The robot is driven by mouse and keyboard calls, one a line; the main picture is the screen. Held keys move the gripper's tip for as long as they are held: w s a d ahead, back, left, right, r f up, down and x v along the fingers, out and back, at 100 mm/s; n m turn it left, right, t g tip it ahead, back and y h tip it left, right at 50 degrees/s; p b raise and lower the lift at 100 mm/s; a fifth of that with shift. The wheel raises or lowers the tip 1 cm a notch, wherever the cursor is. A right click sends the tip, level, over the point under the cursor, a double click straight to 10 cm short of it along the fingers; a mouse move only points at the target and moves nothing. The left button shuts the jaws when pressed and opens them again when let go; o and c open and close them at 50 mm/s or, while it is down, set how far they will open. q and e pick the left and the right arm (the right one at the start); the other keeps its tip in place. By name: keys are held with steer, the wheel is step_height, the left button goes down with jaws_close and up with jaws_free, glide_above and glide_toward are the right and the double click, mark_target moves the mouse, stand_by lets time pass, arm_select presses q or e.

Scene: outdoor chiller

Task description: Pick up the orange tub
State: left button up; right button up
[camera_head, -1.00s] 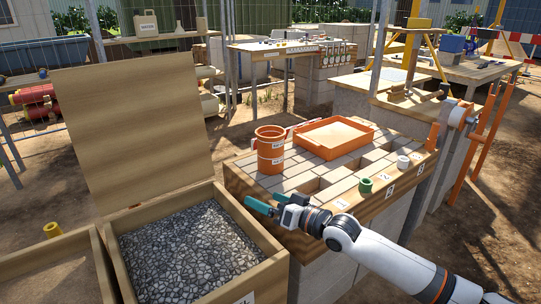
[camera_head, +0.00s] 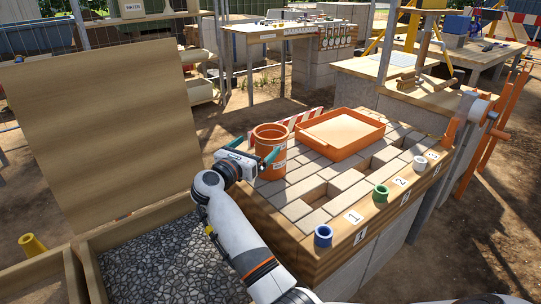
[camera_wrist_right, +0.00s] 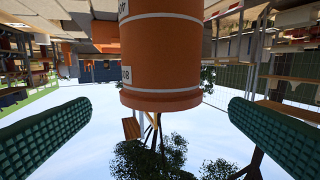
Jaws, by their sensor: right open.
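The orange tub (camera_head: 270,160) is a round, upright bucket with white labels, standing at the left end of the paved bench. My right gripper (camera_head: 255,151) is open at the tub's near left side, its teal fingers pointing toward it. In the right wrist view the picture is upside down, and the tub (camera_wrist_right: 162,55) shows large between the two spread fingers (camera_wrist_right: 160,104), with a gap on each side. I cannot tell how deep the tub sits between the fingers. My left gripper is not in view.
An orange tray (camera_head: 340,135) of sand-coloured material lies right of the tub. A gravel bin (camera_head: 150,265) with a raised lid (camera_head: 100,125) stands left.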

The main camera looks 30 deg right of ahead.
mark_target(264, 140)
steer(key=x, duration=0.4)
steer(key=shift+w+d+r, duration=0.1)
steer(key=shift+w+d, duration=0.15)
steer(key=shift+d, duration=0.2)
steer(key=b+x, duration=0.1)
steer(key=x, duration=0.2)
steer(key=shift+w+d+r, duration=0.1)
steer(key=shift+w+d, duration=0.1)
steer(key=shift+d, duration=0.1)
steer(key=shift+w+d, duration=0.15)
steer(key=shift+d, duration=0.15)
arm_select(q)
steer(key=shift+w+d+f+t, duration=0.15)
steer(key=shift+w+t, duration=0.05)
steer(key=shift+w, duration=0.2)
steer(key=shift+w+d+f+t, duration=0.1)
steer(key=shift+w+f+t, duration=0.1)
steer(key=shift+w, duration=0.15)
arm_select(e)
steer(key=shift+c, duration=0.2)
